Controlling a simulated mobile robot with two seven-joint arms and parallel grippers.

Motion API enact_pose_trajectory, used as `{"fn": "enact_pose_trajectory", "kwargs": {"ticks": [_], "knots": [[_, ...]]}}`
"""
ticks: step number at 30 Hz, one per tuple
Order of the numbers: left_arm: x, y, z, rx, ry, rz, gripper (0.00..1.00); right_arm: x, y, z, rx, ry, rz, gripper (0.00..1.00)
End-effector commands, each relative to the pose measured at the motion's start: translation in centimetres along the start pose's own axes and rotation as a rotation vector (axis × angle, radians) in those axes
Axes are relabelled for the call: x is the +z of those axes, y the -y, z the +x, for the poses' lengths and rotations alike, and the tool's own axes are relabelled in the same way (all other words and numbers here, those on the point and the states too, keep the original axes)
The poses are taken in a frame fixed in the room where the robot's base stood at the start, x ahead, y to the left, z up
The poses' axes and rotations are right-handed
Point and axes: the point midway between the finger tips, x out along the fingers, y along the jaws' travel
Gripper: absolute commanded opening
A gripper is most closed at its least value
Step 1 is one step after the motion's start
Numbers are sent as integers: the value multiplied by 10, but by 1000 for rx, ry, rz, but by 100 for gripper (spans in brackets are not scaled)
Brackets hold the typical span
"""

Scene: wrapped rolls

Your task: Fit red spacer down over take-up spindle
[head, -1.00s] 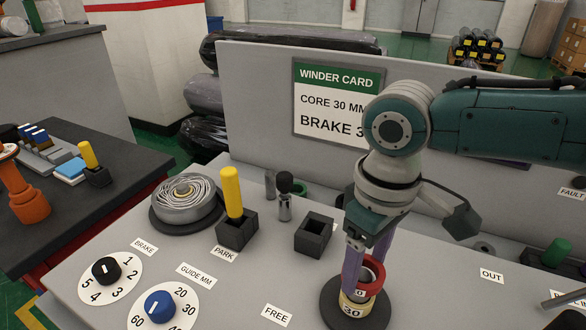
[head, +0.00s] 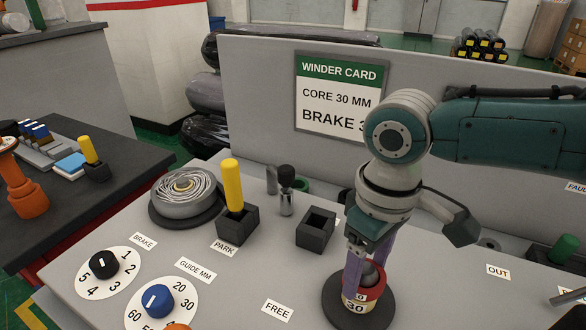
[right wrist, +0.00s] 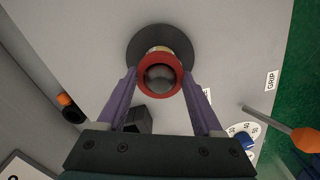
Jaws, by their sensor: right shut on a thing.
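The red spacer (head: 376,293) is a ring held between the purple fingers of my right gripper (head: 366,281). In the right wrist view the red spacer (right wrist: 160,94) sits around the grey rounded top of the take-up spindle (right wrist: 160,76). In the head view the spindle top (head: 372,273) shows above the ring. Just below the ring is a cream core marked 30 (head: 354,307), on a dark round base (head: 338,315). Whether the ring rests on the core is hard to tell. My left gripper is not in view.
A black square holder (head: 316,229) stands behind the spindle. Left of it are a yellow-handled peg in a holder (head: 234,190) and a wound grey roll (head: 183,191). A panel with the winder card (head: 338,98) rises behind. The bench is clear around the FREE label (head: 277,309).

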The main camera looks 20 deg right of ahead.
Motion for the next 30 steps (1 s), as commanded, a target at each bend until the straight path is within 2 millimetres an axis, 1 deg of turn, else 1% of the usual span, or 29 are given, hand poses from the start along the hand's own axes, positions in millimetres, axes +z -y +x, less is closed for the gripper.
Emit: {"fn": "enact_pose_trajectory", "kwargs": {"ticks": [11, 12, 20, 27, 30], "knots": [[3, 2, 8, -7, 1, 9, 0, 0, 0, 11, 0, 0, 1, 15], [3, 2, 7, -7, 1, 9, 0, 0, 0, 10, 0, 0, 1, 70], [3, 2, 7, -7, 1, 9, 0, 0, 0, 10, 0, 0, 0, 99], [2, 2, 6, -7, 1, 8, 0, 0, 0, 9, 0, 0, 0, 100], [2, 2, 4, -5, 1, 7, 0, 0, 0, 1, 0, -1, 0, 100]]}}
